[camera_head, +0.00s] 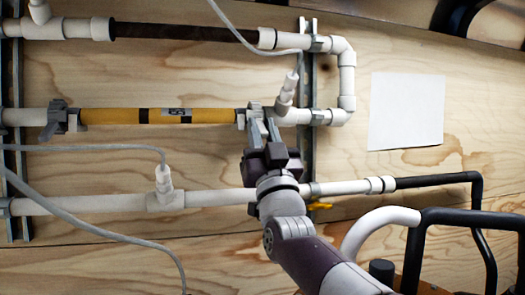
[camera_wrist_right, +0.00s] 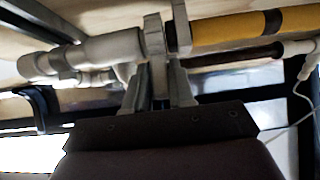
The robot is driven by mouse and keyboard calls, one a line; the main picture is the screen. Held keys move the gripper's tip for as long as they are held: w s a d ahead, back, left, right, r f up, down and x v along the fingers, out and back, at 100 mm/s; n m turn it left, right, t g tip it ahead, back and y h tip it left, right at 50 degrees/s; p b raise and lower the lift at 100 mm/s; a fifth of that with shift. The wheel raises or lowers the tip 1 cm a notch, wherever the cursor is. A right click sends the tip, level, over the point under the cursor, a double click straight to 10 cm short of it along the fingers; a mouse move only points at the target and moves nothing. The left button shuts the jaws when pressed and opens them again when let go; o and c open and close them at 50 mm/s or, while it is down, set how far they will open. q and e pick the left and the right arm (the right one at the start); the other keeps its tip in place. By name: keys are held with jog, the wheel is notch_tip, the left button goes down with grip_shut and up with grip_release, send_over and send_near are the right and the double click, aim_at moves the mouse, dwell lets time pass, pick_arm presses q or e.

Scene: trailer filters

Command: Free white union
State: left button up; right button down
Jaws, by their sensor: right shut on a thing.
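The yellow filter tube (camera_head: 160,116) with dark bands runs level in the middle pipe row on the plywood wall. A pale, whitish-grey union (camera_head: 241,119) sits at its right end; it also shows in the wrist view (camera_wrist_right: 154,38) beside the yellow tube (camera_wrist_right: 232,27). A darker grey union (camera_head: 62,118) is at the tube's left end. My right gripper (camera_head: 263,128) reaches up from below and is shut on the pale union, with a finger on each side of its lower part in the wrist view (camera_wrist_right: 159,88). The gripper partly hides the union in the head view. My left gripper is not in view.
A lower white pipe (camera_head: 95,203) runs behind my right wrist, with a small yellow valve handle (camera_head: 319,206). Grey cables (camera_head: 95,229) hang at the left. A metal rail (camera_head: 307,80) stands right of the union. A black-framed object (camera_head: 450,217) is at lower right.

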jog(key=shift+f+t+b, duration=0.2)
jog(key=shift+t+b, duration=0.1)
jog(key=shift+w, duration=0.1)
jog(key=c, duration=1)
grip_release()
jog(key=shift+r, duration=0.1)
jog(key=shift+c, duration=0.2)
jog(key=shift+s+f, duration=0.2)
jog(key=shift+f, duration=0.1)
jog(key=b+v, duration=0.6)
jog(key=v, duration=0.6)
jog(key=shift+b, duration=0.4)
